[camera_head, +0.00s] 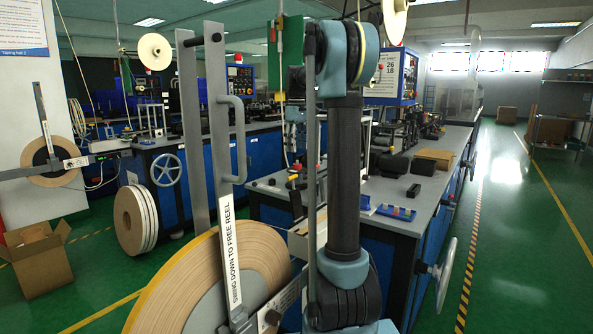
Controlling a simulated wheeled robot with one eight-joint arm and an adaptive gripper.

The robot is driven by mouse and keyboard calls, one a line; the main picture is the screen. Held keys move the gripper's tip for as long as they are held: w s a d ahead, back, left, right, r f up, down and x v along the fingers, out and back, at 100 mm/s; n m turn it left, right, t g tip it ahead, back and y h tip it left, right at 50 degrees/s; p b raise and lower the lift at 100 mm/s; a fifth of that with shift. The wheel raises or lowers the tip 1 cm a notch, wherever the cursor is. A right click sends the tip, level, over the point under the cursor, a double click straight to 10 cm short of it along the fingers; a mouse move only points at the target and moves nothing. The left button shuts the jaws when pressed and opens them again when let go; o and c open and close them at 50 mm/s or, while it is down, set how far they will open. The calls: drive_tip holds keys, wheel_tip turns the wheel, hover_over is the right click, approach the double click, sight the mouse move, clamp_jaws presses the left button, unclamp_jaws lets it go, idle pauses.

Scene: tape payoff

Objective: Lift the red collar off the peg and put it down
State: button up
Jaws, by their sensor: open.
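I cannot make out the red collar on its peg for certain. A small red piece (297,167) shows above the grey bench, just left of my arm's upright link, but it is too small to tell its shape or what it sits on. My arm stands upright in the middle of the view and hides part of the bench. I do not see my gripper's fingers.
A large tape reel (190,285) on a grey frame with a "swing down to free reel" lever (230,265) stands close at front left. The grey bench (432,190) carries a blue tray (396,212) and black blocks. Green floor is clear at right.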

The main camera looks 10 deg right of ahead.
sight(297, 161)
drive_tip(key=shift+s+d+f, duration=0.1)
drive_tip(key=shift+f, duration=1.8)
drive_tip(key=shift+s+d+f, duration=0.1)
drive_tip(key=shift+f, duration=1.8)
drive_tip(key=c, duration=1.2)
